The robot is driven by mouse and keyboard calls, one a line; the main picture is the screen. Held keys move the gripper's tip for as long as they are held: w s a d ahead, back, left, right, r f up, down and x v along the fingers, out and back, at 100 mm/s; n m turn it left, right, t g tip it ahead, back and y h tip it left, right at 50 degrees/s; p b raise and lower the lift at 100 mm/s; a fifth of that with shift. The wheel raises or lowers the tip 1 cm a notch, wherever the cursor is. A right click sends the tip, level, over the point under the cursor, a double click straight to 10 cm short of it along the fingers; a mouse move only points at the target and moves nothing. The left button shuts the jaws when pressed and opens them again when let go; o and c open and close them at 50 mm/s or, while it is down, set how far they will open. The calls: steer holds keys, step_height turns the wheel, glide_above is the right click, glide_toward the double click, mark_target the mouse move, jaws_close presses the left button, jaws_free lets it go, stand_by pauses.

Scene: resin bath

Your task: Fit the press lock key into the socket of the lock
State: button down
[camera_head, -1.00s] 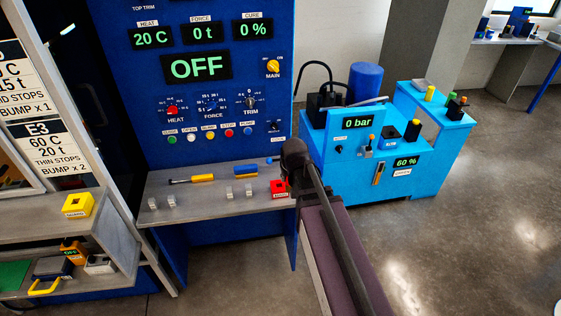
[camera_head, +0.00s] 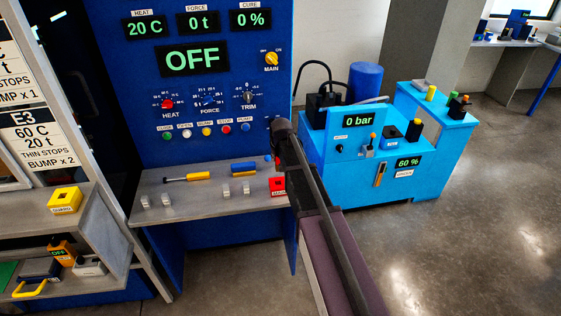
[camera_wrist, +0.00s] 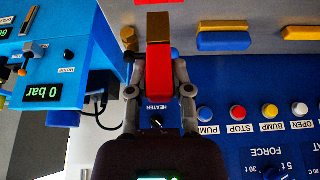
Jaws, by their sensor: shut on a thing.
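In the wrist view my gripper (camera_wrist: 159,66) is shut on a red key (camera_wrist: 159,75) with a brass-brown block at its far end. I take this as the press lock key. It is held in front of the blue press panel (camera_wrist: 240,80), close to the HEATER knob (camera_wrist: 156,122); whether it touches anything cannot be told. The lock's socket cannot be made out in either view.
A shelf (camera_head: 200,208) below the panel carries a red labelled box (camera_head: 277,187), a yellow-handled tool (camera_head: 201,176) and a blue block (camera_head: 243,169). A light-blue pump unit (camera_head: 340,185) stands close on the right. The floor further right is clear.

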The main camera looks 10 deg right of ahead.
steer(key=shift+w, duration=0.1)
stand_by(0.4)
steer(key=shift+f, duration=0.15)
steer(key=shift+f+b, duration=2.8)
steer(key=shift+b, duration=0.1)
steer(key=shift+f+b, duration=1.65)
steer(key=shift+c, duration=2.2)
jaws_free()
steer(key=shift+r, duration=0.25)
step_height(320, 180, up, 9)
steer(key=p, duration=0.9)
steer(key=shift+f, duration=0.2)
